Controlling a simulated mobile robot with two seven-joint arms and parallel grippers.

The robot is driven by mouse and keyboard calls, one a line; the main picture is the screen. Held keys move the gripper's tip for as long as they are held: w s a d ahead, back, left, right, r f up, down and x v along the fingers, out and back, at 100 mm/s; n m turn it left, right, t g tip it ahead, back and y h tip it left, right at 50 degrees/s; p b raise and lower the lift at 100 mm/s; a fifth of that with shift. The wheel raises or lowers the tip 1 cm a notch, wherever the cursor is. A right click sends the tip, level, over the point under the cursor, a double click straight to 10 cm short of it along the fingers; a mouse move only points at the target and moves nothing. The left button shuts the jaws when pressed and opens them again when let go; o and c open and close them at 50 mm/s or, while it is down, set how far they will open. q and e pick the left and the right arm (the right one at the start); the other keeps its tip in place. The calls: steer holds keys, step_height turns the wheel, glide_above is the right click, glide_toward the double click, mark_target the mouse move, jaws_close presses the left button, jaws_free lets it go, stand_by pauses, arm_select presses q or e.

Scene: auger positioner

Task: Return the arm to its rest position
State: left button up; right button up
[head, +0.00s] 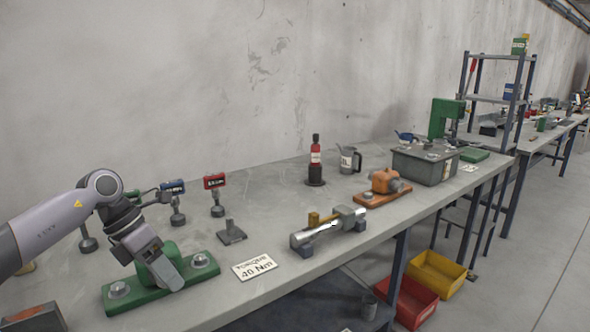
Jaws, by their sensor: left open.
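My left arm comes in from the left over the bench (268,195). My left gripper (165,272) points down at the green base (205,268), a block with a bolt at each end. The fingers are beside or in front of the block's raised middle, and I cannot tell whether they touch it. The gripper is open, and no held object shows. The arm and gripper hide part of the green base. My right gripper is not in view.
Small displays on stands (215,190) are behind the gripper. A torque card (254,267) and a grey cylindrical tool (327,228) lie to the right. Farther right are an orange device (383,185) and a grey box (425,165). Red (413,300) and yellow (436,275) bins are on the floor.

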arm_select(q)
steer(key=s+d+f+n+t+h, duration=0.1)
steer(key=s+d+f+n+h, duration=0.2)
steer(key=d, duration=0.4)
steer(key=s+d+n+t+h, duration=0.1)
steer(key=s+d+n+h, duration=0.1)
steer(key=d+h, duration=0.45)
steer(key=s+d+f+n+t+h, duration=0.2)
steer(key=d+n+h, duration=0.1)
steer(key=d, duration=0.6)
steer(key=s+a+f+n+t+y, duration=0.2)
steer(key=s+a+f+n+y, duration=0.3)
steer(key=n, duration=0.6)
steer(key=s+a+f+n+t+y, duration=0.2)
steer(key=s+a+f+n+y, duration=0.3)
steer(key=f+n, duration=0.5)
steer(key=s+a+f+n+t+y, duration=0.2)
steer(key=s+a+f+n+y, duration=0.3)
steer(key=s+f+n, duration=0.3)
steer(key=n, duration=0.4)
steer(key=shift+y, duration=0.35)
